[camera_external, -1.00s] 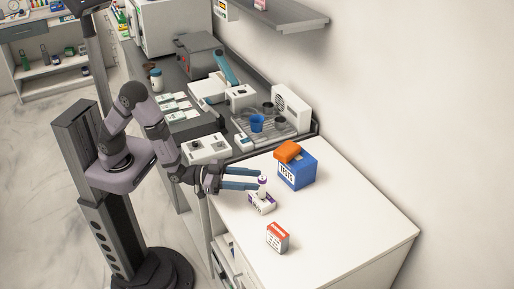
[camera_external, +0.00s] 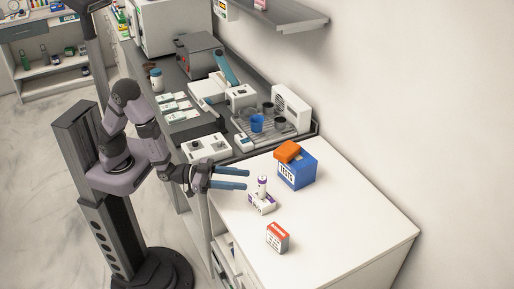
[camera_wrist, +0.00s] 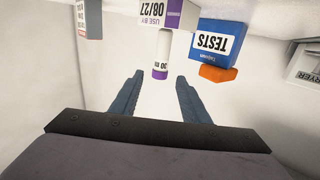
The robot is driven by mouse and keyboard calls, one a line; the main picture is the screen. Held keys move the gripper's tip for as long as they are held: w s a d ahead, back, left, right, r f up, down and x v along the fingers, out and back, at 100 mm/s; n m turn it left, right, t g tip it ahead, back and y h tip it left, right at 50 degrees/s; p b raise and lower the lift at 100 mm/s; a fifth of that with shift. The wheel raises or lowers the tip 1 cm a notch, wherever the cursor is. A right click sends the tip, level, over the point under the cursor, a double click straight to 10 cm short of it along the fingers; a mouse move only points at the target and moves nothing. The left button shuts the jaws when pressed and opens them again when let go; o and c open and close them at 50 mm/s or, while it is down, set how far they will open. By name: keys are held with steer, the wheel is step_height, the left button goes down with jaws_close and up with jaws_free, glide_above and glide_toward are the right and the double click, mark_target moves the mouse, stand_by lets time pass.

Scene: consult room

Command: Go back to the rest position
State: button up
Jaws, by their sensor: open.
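My gripper (camera_external: 246,179) is open and empty, its two blue-grey fingers pointing right over the left edge of the white counter. In the wrist view its fingers (camera_wrist: 158,95) are spread apart with nothing between them. A small white vial with a purple band (camera_external: 262,186) stands upright on a white and purple box (camera_external: 262,205), just right of the fingertips and apart from them. In the wrist view the vial (camera_wrist: 162,55) and the box (camera_wrist: 168,15) appear beyond the fingertips.
A blue TESTS box (camera_external: 297,170) with an orange item (camera_external: 288,151) on top stands behind the vial. A small red and white box (camera_external: 277,238) stands nearer the front. A tray (camera_external: 250,141) with cups, including a blue cup (camera_external: 257,123), lies on the dark counter. The counter's right part is clear.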

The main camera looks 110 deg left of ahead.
steer(key=s+f+g, duration=0.1)
steer(key=s+f+m+g+h+p, duration=0.1)
steer(key=g, duration=0.1)
steer(key=s+f+m+g+h+p, duration=0.1)
steer(key=f, duration=0.1)
steer(key=shift+d+g, duration=0.25)
steer(key=shift+g, duration=0.15)
steer(key=s+g, duration=0.1)
steer(key=s, duration=0.1)
steer(key=s+f+m+g+h+p, duration=0.1)
steer(key=s, duration=0.1)
steer(key=s+f+g, duration=0.1)
steer(key=s+g, duration=0.1)
steer(key=shift+s+d+f+m, duration=0.2)
steer(key=shift+s+d+m, duration=0.05)
steer(key=shift+m, duration=0.15)
steer(key=s+a+f+n+g+p, duration=0.1)
steer(key=s+g, duration=0.7)
steer(key=s, duration=1.1)
steer(key=shift+s+a+f+n+g, duration=0.25)
steer(key=shift+f+n+g, duration=0.05)
steer(key=shift+f+n, duration=0.1)
